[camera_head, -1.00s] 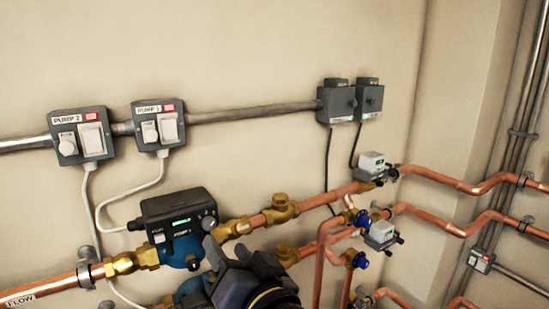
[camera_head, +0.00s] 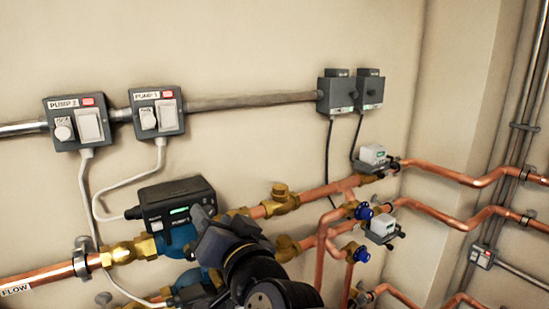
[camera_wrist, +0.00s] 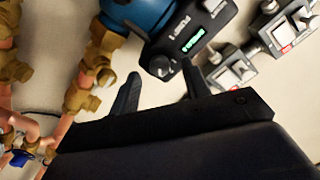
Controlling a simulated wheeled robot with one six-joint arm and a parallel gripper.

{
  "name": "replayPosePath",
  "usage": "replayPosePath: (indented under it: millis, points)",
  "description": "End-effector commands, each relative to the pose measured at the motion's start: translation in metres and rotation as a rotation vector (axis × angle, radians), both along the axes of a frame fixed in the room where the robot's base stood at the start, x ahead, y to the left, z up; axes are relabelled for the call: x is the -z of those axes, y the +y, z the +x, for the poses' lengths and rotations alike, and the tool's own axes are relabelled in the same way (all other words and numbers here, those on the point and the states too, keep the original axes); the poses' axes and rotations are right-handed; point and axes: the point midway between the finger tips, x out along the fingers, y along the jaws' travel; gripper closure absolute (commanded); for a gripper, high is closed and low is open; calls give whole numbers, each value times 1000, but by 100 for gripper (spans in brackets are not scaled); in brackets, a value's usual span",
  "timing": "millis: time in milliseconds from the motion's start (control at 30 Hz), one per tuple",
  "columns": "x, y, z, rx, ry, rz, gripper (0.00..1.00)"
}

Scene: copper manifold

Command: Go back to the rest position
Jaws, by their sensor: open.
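My gripper (camera_head: 205,222) is at the lower middle of the head view, in front of the lower right part of the Pump 1 unit. The wrist view shows its two dark fingers (camera_wrist: 157,85) apart with nothing between them. The Pump 1 unit (camera_head: 172,204) has a black control head with a green display and a blue body. It also shows at the top of the wrist view (camera_wrist: 190,38), beyond the fingertips. My wrist hides part of the lower pipes and the second pump (camera_head: 186,284) below.
Two switch boxes, Pump 2 (camera_head: 80,122) and Pump 1 (camera_head: 157,110), are on the wall with a conduit (camera_head: 250,101). Copper pipes (camera_head: 325,190) with brass fittings and valve actuators (camera_head: 373,156) lie to the right. The upper middle wall is bare.

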Motion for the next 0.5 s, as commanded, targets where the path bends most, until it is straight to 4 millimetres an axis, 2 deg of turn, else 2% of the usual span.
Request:
replayPosePath:
  millis: [33, 100, 500]
  points:
    - [4, 4, 8, 1, 2, 0, 55]
    - [-4, 3, 5, 0, -49, -85, 55]
    - [-5, 4, 4, -2, -319, -527, 55]
